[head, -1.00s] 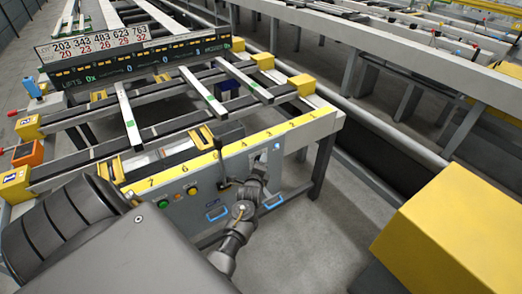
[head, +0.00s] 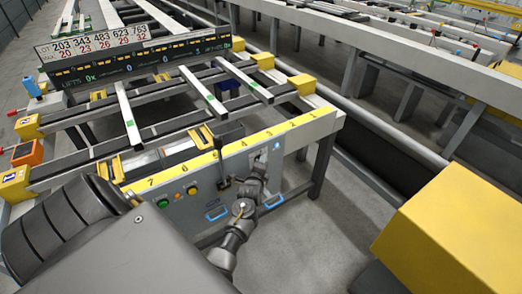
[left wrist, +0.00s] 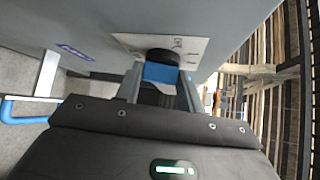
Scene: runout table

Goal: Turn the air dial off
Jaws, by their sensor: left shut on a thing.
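The air dial (left wrist: 162,56) is a black round base with a blue grip, on a white plate on the grey panel in the left wrist view. My left gripper (left wrist: 160,76) is shut on the blue grip, with one finger on each side. In the head view my left gripper (head: 259,176) reaches the right part of the panel front, just below the white plate (head: 266,157). It hides most of the dial there, and the plate markings are too small to read. My right gripper is in neither view.
A yellow numbered strip (head: 235,147) tops the panel. A large yellow block (head: 455,230) stands right, with bare floor between.

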